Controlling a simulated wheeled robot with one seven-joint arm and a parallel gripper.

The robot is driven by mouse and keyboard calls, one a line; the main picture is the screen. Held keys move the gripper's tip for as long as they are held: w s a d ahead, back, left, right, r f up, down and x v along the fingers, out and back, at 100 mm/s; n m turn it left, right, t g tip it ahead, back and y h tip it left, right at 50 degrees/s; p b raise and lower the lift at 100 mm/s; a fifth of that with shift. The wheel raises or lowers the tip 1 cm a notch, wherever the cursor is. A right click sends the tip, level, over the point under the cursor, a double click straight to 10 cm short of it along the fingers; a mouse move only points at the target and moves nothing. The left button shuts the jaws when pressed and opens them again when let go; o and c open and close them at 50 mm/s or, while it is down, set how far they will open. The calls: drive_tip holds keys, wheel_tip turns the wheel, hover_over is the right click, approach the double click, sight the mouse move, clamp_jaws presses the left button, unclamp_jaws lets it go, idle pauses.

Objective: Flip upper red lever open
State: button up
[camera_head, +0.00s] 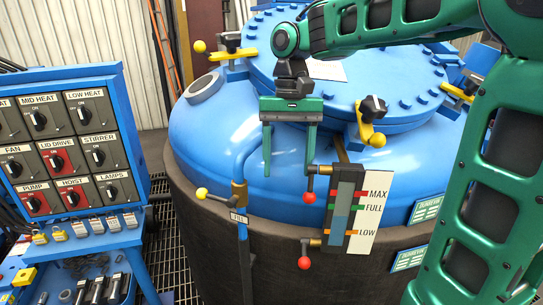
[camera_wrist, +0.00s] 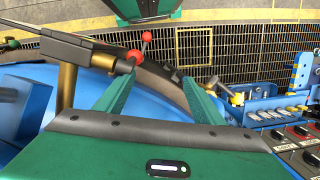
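The sight gauge (camera_head: 345,208) marked MAX, FULL and LOW stands on the furnace's front. The upper red lever (camera_head: 309,197) is at its upper left, with its red ball hanging down from the valve. A similar lower red lever (camera_head: 304,262) hangs at the gauge's bottom. My gripper (camera_head: 288,180) is open and empty, fingers pointing down, just above and left of the upper ball; its right fingertip looks close to the lever, but contact cannot be told. In the wrist view, red knobs (camera_wrist: 147,36) show beyond the gap between the open fingers (camera_wrist: 158,80).
Yellow lid clamps (camera_head: 369,122) surround the blue lid (camera_head: 340,85). A control panel (camera_head: 68,145) is at the left. Open air lies before the furnace.

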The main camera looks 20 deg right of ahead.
drive_tip(key=shift+h, duration=0.3)
drive_tip(key=s+a+r, duration=0.2)
drive_tip(key=s+r, duration=0.1)
drive_tip(key=shift+s, duration=0.2)
clamp_jaws()
drive_tip(key=shift+s+a+r, duration=0.4)
drive_tip(key=shift+a+r, duration=0.05)
drive_tip(key=shift+a, duration=0.2)
drive_tip(key=shift+s+a+r, duration=0.4)
drive_tip(key=shift+a, duration=0.2)
drive_tip(key=shift+s+a+r, duration=0.4)
drive_tip(key=shift+a+r, duration=0.05)
drive_tip(key=shift+a, duration=0.2)
